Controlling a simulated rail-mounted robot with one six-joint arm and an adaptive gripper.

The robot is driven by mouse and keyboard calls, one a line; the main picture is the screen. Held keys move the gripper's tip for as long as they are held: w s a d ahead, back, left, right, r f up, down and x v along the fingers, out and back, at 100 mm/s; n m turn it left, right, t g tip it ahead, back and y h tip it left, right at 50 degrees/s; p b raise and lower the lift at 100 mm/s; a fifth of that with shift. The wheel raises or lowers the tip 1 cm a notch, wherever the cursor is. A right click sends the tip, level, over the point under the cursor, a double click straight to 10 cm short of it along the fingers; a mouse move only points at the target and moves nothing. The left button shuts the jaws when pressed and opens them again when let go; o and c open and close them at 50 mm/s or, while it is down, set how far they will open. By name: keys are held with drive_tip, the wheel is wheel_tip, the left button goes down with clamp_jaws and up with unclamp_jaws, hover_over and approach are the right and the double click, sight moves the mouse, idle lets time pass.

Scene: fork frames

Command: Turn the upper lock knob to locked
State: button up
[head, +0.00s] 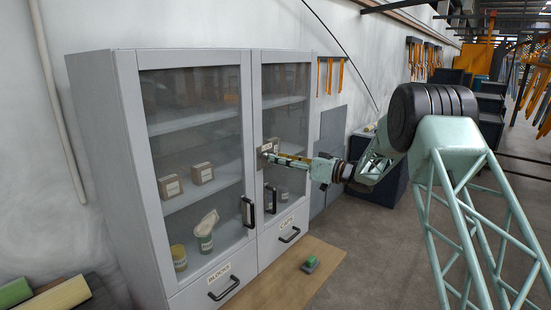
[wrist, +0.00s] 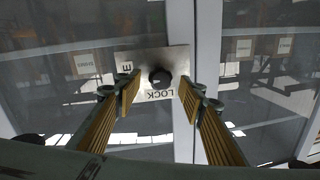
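The upper lock is a metal plate (head: 267,146) on the frame between the two cabinet doors. In the wrist view, the plate (wrist: 140,61) carries a round dark knob (wrist: 161,77) and the word LOCK, which reads upside down; another label at its left edge is only partly readable. Which way the knob is turned is not clear. My gripper (wrist: 159,96) is open, with one ridged finger on each side of the knob and gaps between. In the head view my gripper (head: 279,159) reaches the plate from the right and hides the knob.
The grey cabinet has two glass doors with black handles (head: 249,212) and drawers below labelled BLOCKS (head: 219,272) and CAPS. Boxes (head: 202,173) and cans (head: 206,230) stand inside. A green-topped block (head: 310,264) lies on the floor mat (head: 285,282). Open floor lies to the right.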

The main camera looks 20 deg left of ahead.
drive_tip(key=shift+w+a, duration=0.2)
drive_tip(key=shift+a, duration=0.8)
drive_tip(key=shift+c, duration=0.3)
drive_tip(key=c, duration=0.8)
